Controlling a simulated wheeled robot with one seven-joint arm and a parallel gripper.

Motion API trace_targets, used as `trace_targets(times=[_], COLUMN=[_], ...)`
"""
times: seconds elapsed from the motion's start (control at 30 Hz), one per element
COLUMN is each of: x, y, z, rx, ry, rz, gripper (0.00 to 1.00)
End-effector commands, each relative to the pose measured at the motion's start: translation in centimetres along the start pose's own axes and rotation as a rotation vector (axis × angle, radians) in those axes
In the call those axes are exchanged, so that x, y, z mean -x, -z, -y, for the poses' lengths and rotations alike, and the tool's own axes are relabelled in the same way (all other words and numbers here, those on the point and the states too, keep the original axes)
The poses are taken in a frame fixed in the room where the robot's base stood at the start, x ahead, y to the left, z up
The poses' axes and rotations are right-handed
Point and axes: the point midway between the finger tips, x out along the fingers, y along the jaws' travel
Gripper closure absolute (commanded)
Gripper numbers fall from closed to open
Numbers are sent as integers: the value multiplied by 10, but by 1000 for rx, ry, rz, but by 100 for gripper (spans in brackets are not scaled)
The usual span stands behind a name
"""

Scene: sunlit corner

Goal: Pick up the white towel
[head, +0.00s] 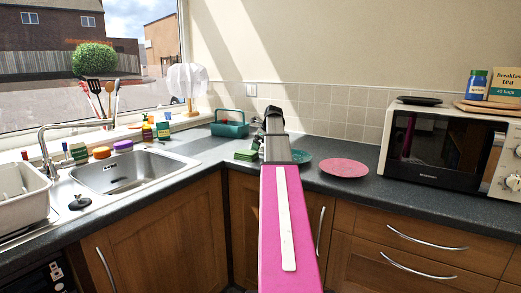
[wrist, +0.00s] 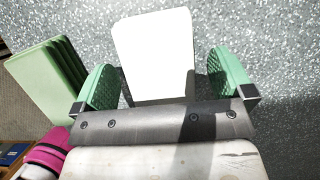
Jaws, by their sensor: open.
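A flat white rectangular piece with rounded corners, which looks like the folded white towel (wrist: 155,45), lies on the speckled dark worktop in the wrist view. My gripper (wrist: 165,78) is open, with one green pad on each side of the towel's near part. Gaps show between the pads and the towel, and I cannot tell the height of the pads above the worktop. In the head view my arm hides this spot, and my gripper's fingers cannot be made out clearly.
A green stack (wrist: 48,80) stands close to the left pad; it also shows in the head view (head: 247,155). A teal caddy (head: 230,130), a teal plate (head: 299,157) and a pink plate (head: 344,167) are nearby. The microwave (head: 438,148) stands right, the sink (head: 135,172) left.

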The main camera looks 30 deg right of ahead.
Motion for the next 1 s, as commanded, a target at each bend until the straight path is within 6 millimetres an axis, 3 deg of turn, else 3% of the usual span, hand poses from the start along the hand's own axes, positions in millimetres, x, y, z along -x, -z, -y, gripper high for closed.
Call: trace_targets(times=[0.43, 0.47, 0.6, 0.63, 0.7, 1.0], x=[-4, -4, -4, -4, -3, -1], y=[2, 2, 2, 2, 2, 1], z=[0, 0, 0, 0, 0, 0], rx=[0, 0, 0, 0, 0, 0], ry=[0, 0, 0, 0, 0, 0], rz=[0, 0, 0, 0, 0, 0], gripper=[1, 4, 50, 55, 59, 59])
